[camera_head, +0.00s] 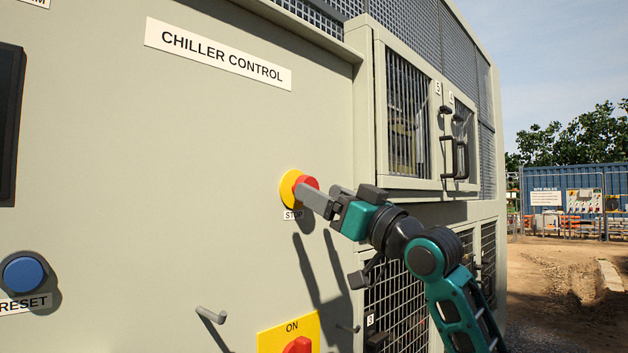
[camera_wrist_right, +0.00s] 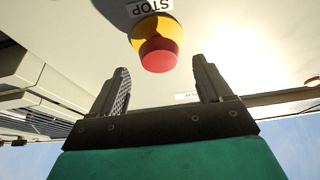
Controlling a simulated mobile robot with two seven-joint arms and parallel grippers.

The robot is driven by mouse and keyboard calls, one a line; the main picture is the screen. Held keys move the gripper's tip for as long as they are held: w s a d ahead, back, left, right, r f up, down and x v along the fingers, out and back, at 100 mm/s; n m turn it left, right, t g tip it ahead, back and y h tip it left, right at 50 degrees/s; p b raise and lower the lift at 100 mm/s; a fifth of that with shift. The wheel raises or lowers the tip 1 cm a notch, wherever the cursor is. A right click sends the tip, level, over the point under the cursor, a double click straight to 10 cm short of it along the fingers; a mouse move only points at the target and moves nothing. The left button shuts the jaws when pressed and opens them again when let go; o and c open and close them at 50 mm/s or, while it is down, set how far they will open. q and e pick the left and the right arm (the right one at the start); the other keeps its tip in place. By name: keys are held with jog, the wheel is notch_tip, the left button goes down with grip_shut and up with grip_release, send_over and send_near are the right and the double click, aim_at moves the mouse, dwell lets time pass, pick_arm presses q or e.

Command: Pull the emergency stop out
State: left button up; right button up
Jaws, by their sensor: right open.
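The emergency stop is a red mushroom button (camera_head: 308,182) on a yellow round base (camera_head: 288,187), with a STOP label (camera_head: 293,215) beneath it on the chiller's control panel. In the right wrist view the red button (camera_wrist_right: 159,54) is just beyond the fingertips, roughly centred between them. My right gripper (camera_head: 308,194) is at the button, pointing at the panel; its near finger overlaps part of the red cap. In the right wrist view its two fingers (camera_wrist_right: 160,72) are spread apart with nothing held between them. I cannot tell whether a finger touches the button. My left gripper is not in view.
A blue RESET button (camera_head: 24,273) is at the lower left. A red ON switch on a yellow plate (camera_head: 270,342) and a small grey peg (camera_head: 211,315) stick out below the stop. Handled grille doors (camera_head: 408,110) stand right of the panel.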

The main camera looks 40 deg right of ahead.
jog(key=x, duration=0.3)
jog(key=shift+w+p, duration=0.15)
jog(key=shift+p, duration=0.2)
grip_shut()
dwell(0.5)
